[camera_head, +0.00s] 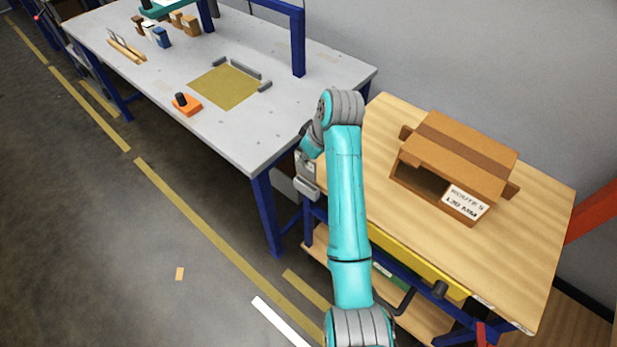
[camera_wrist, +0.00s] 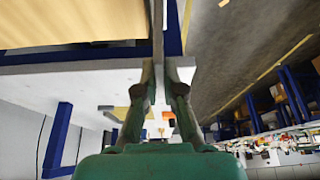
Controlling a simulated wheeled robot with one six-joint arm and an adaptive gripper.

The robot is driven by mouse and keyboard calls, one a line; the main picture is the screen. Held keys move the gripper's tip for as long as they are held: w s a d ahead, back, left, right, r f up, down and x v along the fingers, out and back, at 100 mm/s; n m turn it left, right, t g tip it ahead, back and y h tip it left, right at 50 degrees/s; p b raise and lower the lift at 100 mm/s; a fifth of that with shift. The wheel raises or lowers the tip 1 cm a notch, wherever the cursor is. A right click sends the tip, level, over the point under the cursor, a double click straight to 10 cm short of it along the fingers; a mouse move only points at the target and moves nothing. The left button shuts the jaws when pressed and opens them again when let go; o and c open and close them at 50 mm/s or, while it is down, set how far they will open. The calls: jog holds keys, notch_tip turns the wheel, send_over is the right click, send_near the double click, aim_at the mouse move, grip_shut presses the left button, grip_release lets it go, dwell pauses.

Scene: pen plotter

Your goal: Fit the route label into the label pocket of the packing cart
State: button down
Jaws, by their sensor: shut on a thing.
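My gripper (camera_wrist: 159,66) is shut on a thin, flat piece (camera_wrist: 158,30), seen edge-on between the fingertips in the wrist view. I take it to be the route label, but its face and any print are hidden. In the head view my arm reaches to the left edge of the wooden-topped packing cart (camera_head: 385,125), by the gap to the grey table. My forearm and wrist hide most of the gripper there. I cannot make out the label pocket, or whether the held piece touches the cart.
A brown carton (camera_head: 460,140) with a printed white sticker (camera_head: 466,201) stands on the cart. A yellow bar (camera_head: 405,255) runs along the cart's front.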

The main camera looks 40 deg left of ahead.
aim_at(306, 176)
notch_tip(306, 176, down, 8)
jog(key=shift+r, duration=0.2)
dwell(0.3)
jog(key=c, duration=1.3)
grip_release()
jog(key=shift+f, duration=0.1)
jog(key=v, duration=1.2)
